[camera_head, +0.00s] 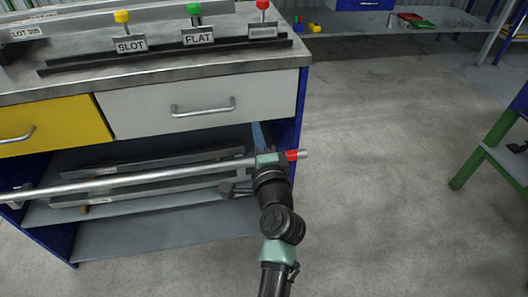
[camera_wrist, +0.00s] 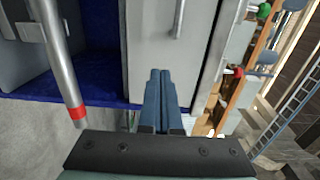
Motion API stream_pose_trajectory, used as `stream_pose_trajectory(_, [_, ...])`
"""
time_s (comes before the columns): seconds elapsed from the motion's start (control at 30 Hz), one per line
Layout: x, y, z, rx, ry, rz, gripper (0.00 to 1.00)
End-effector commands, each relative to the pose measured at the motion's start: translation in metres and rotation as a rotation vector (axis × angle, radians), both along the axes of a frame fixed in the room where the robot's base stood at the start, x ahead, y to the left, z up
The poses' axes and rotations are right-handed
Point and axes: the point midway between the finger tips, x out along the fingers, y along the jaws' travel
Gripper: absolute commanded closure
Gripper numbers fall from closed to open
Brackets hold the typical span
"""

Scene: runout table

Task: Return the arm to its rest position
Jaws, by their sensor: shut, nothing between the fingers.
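My gripper (camera_head: 258,134) is at the right end of the workbench front, just below the grey drawer (camera_head: 200,105) and close to the blue side panel. Its blue fingers are together and hold nothing. They also show together in the wrist view (camera_wrist: 160,82), pointing at the grey cabinet front. My black and pale green arm reaches up from the bottom of the head view to this spot.
A metal rail (camera_head: 150,178) with a red band (camera_wrist: 77,112) runs across the bench front, very near my wrist; I cannot tell whether they touch. A yellow drawer (camera_head: 60,122) is at left. A green stand (camera_head: 495,145) is at right. Open floor (camera_head: 390,190) lies between.

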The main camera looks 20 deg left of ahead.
Motion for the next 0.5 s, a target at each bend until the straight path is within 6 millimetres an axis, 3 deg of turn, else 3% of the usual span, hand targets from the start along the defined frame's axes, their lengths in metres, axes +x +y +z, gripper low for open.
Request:
stream_pose_trajectory(0.2, [-0.031, -0.022, 0.0, 0.0, 0.002, -0.002, 1.0])
stream_pose_trajectory(0.5, [-0.046, -0.031, 0.0, 0.0, 0.001, -0.001, 1.0])
